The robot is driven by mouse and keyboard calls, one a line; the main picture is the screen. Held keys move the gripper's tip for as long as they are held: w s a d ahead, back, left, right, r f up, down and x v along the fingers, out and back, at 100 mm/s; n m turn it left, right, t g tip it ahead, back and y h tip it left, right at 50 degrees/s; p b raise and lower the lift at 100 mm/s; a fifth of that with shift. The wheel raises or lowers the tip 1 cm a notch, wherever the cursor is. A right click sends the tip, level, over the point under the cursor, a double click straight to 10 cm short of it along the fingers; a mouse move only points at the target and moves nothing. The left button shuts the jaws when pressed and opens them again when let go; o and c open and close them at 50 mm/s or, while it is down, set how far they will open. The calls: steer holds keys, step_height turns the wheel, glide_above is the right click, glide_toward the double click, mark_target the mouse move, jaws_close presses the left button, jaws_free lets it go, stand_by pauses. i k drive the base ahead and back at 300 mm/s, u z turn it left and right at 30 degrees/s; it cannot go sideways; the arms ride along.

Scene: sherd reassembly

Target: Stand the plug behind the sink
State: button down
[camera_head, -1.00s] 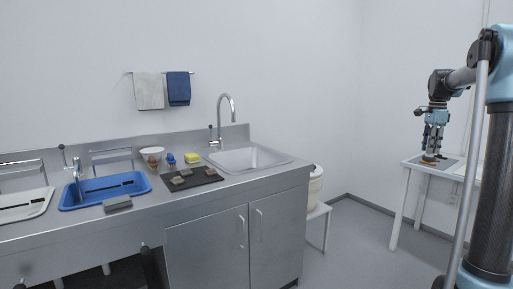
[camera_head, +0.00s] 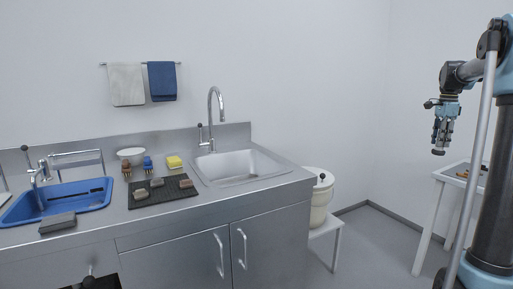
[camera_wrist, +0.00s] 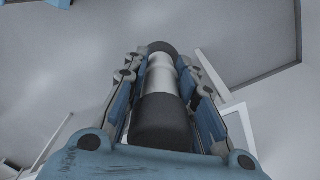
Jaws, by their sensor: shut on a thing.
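The plug (camera_wrist: 162,75) is a silver cylinder with dark ends, held lengthwise between the fingers of my gripper (camera_wrist: 163,52) in the wrist view. In the head view my gripper (camera_head: 441,146) hangs in the air at the right, pointing down, shut on the plug, whose dark end shows below the fingers. It is well apart from the sink. The sink (camera_head: 240,167) is a steel basin set in the counter, with a tall tap (camera_head: 214,120) at its back left. The strip of counter behind the basin looks clear to the right of the tap.
Left of the sink are a dark mat (camera_head: 170,196) with several sherds, a yellow sponge (camera_head: 174,162), brushes and a blue tray (camera_head: 60,200). A lidded white bucket (camera_head: 318,200) stands on a stool right of the counter. A white table (camera_head: 450,178) stands under my gripper.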

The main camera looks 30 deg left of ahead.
mark_target(245, 146)
steer(key=u, duration=0.35)
steer(key=i, duration=0.9)
steer(key=u, duration=1.05)
steer(key=i, duration=0.75)
steer(key=u, duration=0.5)
